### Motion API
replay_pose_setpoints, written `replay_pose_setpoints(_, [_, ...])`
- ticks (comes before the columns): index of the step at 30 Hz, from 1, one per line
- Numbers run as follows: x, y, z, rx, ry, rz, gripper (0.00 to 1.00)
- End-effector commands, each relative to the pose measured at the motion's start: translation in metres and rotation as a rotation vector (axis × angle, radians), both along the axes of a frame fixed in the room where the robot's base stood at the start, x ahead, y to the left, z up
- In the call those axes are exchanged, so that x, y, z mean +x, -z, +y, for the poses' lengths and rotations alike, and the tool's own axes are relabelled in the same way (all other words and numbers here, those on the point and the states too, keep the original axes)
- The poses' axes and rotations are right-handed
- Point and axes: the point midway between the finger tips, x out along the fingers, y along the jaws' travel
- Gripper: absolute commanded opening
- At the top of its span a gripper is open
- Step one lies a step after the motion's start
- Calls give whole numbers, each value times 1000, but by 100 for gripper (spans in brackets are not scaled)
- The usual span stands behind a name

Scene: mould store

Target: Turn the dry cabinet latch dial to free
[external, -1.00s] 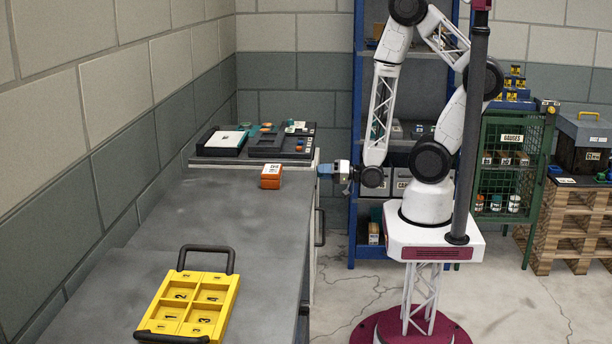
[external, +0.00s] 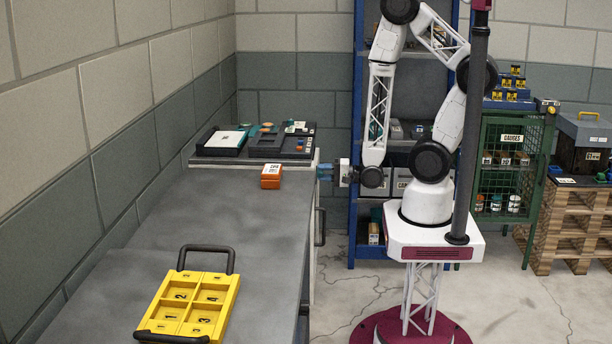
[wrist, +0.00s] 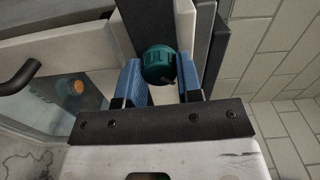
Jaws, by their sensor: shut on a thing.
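The latch dial is a round teal knob (wrist: 158,66) on the cabinet front in the wrist view. My gripper (wrist: 160,78) has its two blue fingers on either side of the knob and is shut on it. In the external view my gripper (external: 327,172) is at the right-hand front of the dry cabinet (external: 313,190), at about the height of its top edge. The knob is too small or hidden to make out there. I cannot tell which way the dial points.
An orange box (external: 271,178) sits on the grey bench (external: 230,225) near the cabinet end. A black tray with parts (external: 255,157) lies behind it. A yellow divided tray (external: 190,305) stands at the front. A dark cabinet handle (wrist: 20,78) is left of my gripper.

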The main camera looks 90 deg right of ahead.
Motion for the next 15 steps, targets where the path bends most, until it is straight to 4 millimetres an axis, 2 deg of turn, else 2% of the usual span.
replay_pose_setpoints(11, [0,0,0,5,0,0,9])
replay_pose_setpoints(12, [0,0,0,5,0,0,37])
replay_pose_setpoints(15, [0,0,0,5,0,0,53])
